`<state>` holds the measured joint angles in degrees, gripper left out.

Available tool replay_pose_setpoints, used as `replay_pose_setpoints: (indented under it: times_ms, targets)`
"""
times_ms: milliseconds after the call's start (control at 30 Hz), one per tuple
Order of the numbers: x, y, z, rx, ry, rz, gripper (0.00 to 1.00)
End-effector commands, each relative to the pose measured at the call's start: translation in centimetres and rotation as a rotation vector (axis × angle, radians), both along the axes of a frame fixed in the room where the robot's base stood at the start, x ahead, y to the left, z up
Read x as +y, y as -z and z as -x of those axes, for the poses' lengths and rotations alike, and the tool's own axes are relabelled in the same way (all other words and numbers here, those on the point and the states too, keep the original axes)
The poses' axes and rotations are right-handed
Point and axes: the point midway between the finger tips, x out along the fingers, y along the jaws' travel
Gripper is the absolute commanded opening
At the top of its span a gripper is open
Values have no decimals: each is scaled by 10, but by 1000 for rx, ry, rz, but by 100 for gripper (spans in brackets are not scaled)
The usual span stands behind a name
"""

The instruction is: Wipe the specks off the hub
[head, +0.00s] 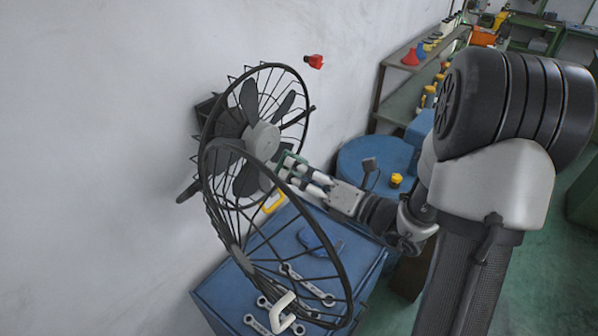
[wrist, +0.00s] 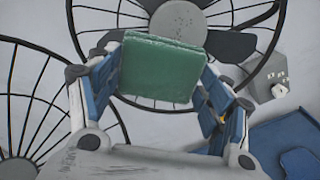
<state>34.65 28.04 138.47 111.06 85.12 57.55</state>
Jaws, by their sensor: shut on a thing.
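The hub (head: 262,138) is the pale grey round centre of a dark-bladed wall fan. In the wrist view the hub (wrist: 178,20) shows at the top, its lower part hidden behind a green pad (wrist: 160,70). My gripper (head: 293,170) is shut on this pad, whose edge (head: 281,158) shows beside the hub's lower right in the head view. I cannot tell whether the pad touches the hub.
The fan's wire front guard (head: 343,262) hangs open below, close to my gripper. A blue chest (head: 225,290) with several wrenches stands under it. A blue drum (head: 352,157) with a yellow item is to the right. A red item (head: 314,61) is on the wall.

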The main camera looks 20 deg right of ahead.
Motion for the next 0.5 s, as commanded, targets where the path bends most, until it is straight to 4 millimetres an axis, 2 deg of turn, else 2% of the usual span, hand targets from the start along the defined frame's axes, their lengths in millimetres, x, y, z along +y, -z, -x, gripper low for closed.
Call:
replay_pose_setpoints:
  times_ms: [300, 500]
  targets:
    - [1, 0, -1, 1, -1, 0, 53]
    - [10, 0, -13, 1, -4, 0, 53]
